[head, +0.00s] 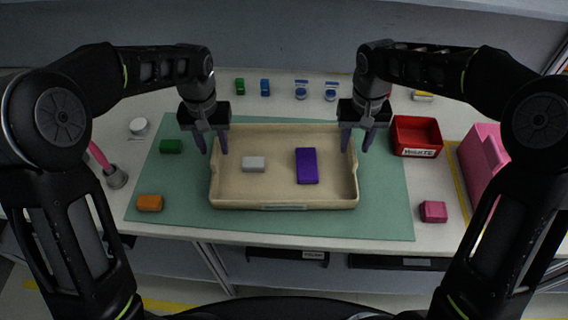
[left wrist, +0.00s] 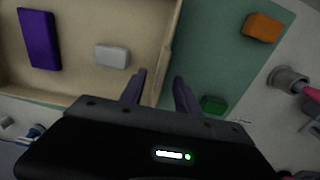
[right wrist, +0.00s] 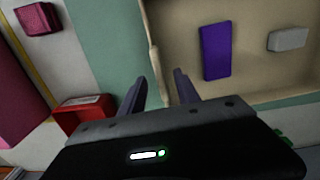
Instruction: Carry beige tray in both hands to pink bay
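The beige tray (head: 285,194) sits on a green mat and holds a purple block (head: 307,166) and a light grey block (head: 254,163). My left gripper (head: 211,146) is open above the tray's left wall; in the left wrist view (left wrist: 158,92) its fingers stand on either side of that wall. My right gripper (head: 356,142) is open above the right wall; in the right wrist view (right wrist: 160,90) its fingers stand on either side of it. Both grippers are empty. The pink bay (head: 485,160) is at the right end of the table, partly hidden by my right arm.
A red bin (head: 416,136) stands right of the mat (head: 390,200), and a pink block (head: 433,211) lies near the front right. Green (head: 171,146) and orange (head: 150,203) blocks lie left of the tray. Small blue and green items line the back. Bare mat shows right of the tray.

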